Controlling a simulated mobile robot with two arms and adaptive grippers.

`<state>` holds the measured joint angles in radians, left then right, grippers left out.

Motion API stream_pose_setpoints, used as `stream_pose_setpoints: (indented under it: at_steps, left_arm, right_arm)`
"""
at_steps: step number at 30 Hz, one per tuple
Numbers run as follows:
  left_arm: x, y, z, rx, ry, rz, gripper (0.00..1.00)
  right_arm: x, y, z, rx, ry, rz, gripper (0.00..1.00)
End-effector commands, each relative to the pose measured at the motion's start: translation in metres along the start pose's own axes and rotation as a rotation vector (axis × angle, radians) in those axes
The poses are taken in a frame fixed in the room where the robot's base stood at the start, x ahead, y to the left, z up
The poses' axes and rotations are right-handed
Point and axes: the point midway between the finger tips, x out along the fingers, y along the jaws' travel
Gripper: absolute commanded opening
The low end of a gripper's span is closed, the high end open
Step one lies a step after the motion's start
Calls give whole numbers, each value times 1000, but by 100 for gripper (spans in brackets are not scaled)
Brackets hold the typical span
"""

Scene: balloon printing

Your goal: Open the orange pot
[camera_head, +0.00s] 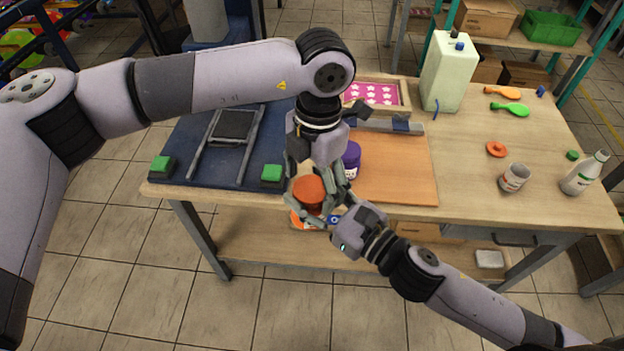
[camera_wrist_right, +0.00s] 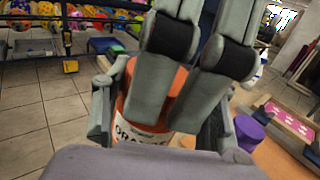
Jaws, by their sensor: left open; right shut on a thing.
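The orange pot (camera_head: 308,190) is held in the air in front of the table's front edge. Its orange body and white label also show in the right wrist view (camera_wrist_right: 140,134). My right gripper (camera_head: 318,212) is shut on the pot, with its fingers at the pot's sides. My left gripper (camera_head: 313,178) comes down from above and is open, its fingers over and beside the pot's top. In the right wrist view the left gripper's fingers (camera_wrist_right: 190,80) hide much of the pot's upper part. I cannot tell whether they touch the lid.
A purple pot (camera_head: 351,160) stands close behind the grippers on the wooden table (camera_head: 465,200). A printing frame (camera_head: 245,158) is at left, with green blocks (camera_head: 272,173) nearby. A white canister (camera_head: 448,72), a cup (camera_head: 514,178) and a bottle (camera_head: 584,175) stand at right.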

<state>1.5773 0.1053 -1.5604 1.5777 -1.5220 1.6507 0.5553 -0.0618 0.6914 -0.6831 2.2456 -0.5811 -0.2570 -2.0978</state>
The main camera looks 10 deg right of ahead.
Motion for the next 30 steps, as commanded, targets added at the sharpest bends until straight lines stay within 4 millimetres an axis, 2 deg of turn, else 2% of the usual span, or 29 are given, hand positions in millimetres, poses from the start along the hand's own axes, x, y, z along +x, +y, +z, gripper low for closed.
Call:
stream_pose_setpoints:
  at_steps: [10, 20, 26, 30]
  left_arm:
    - [-6, 0, 0, 1, -1, 1, 74]
    - [-44, 0, 0, 1, 0, 1, 74]
    - [-45, 0, 0, 1, 1, 0, 74]
    - [-44, 10, -2, -27, -3, -18, 74]
  right_arm:
    - [0, 0, 1, -1, -2, 1, 0]
    - [0, 0, 2, -1, -3, 1, 0]
    - [0, 0, 1, -1, -3, 1, 0]
    - [0, 0, 1, -2, -2, 1, 0]
